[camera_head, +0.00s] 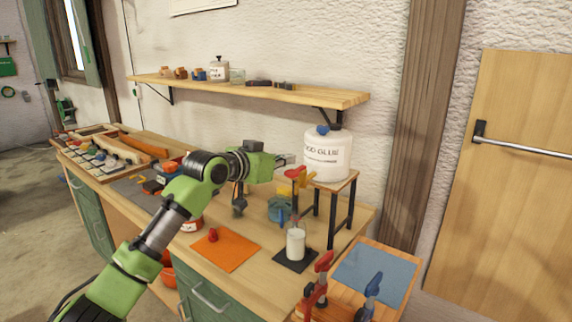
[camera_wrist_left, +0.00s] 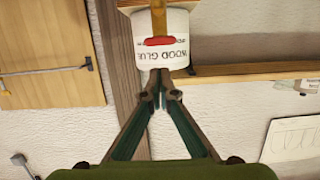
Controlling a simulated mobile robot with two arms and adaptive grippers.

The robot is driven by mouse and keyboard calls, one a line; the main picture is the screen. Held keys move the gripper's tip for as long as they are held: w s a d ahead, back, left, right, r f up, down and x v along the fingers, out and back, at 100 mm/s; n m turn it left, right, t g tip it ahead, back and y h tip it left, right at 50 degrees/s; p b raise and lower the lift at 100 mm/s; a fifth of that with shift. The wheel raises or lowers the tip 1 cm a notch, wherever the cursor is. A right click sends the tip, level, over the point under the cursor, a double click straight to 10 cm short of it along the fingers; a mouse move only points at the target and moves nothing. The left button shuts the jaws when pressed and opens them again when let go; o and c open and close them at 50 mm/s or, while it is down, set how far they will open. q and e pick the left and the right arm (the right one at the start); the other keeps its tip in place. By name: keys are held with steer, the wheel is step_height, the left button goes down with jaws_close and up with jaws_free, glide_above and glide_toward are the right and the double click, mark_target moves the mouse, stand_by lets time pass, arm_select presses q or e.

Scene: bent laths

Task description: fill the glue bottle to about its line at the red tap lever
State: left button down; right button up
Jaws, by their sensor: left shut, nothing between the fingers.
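The white wood glue tank (camera_head: 327,158) stands on a small raised stand, and its lettering also shows upside down in the left wrist view (camera_wrist_left: 163,55). The red tap lever (camera_head: 295,173) is at the tank's front left; in the wrist view the lever (camera_wrist_left: 159,41) lies across the tank. The whitish glue bottle (camera_head: 295,245) stands upright on a dark square pad below the tap. Its line and fill level are too small to tell. My left gripper (camera_head: 289,160) is shut and empty close to the lever; its fingertips (camera_wrist_left: 161,84) meet in the wrist view. My right gripper is not in view.
An orange mat (camera_head: 232,254) with a red piece on it lies left of the bottle. Red and blue clamps (camera_head: 317,287) stand at the front right, by a blue mat (camera_head: 376,275). A wall shelf (camera_head: 250,90) runs behind. The stand's dark legs (camera_head: 332,218) are right of the bottle.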

arm_select(q)
steer(key=shift+s+a+f, duration=0.1)
steer(key=shift+a+f, duration=0.05)
steer(key=shift+f, duration=1.15)
steer(key=shift+f, duration=0.1)
step_height(320, 180, down, 3)
steer(key=t+b, duration=0.1)
steer(key=b, duration=0.2)
steer(key=t+h+b, duration=0.1)
steer(key=b, duration=0.2)
steer(key=shift+s+a+f+h+b, duration=0.1)
steer(key=shift+s+h+b, duration=0.05)
steer(key=shift+h+b, duration=0.15)
